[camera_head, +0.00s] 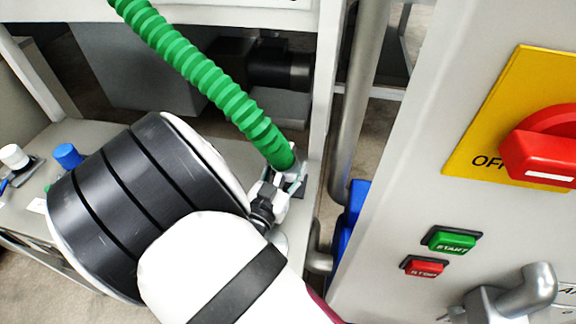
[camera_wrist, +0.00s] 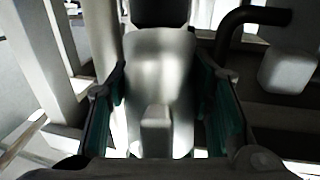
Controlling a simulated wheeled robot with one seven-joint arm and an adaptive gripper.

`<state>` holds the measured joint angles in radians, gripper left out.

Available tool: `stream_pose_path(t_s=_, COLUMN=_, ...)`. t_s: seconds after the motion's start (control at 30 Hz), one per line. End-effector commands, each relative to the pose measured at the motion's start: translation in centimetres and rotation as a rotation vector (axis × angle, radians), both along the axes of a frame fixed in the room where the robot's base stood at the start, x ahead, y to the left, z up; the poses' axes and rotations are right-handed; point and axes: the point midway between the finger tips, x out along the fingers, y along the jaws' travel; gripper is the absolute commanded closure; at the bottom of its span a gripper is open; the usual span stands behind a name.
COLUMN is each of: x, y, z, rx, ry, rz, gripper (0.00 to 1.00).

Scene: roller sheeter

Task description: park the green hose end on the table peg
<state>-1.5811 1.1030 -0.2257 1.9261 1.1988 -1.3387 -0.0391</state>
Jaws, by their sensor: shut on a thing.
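The green hose (camera_head: 205,80) is ribbed and comes down from the top left in the head view. The grey table (camera_head: 92,133) is at the left of the head view. I cannot make out the table peg for certain; my arm covers part of the tabletop.
A blue-capped piece (camera_head: 67,156) and a white-capped piece (camera_head: 14,157) stand on the table's left part. A grey machine panel (camera_head: 395,190) with a red switch (camera_head: 545,150) and green and red buttons is at the right. A grey vertical pipe (camera_head: 358,100) stands between.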

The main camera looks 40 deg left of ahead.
Motion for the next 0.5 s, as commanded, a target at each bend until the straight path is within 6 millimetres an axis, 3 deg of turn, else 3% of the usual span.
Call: stream_pose_path(t_s=0.5, x=0.08, y=-0.04, z=-0.47, rx=0.001, ry=-0.002, rz=-0.001, gripper=1.0)
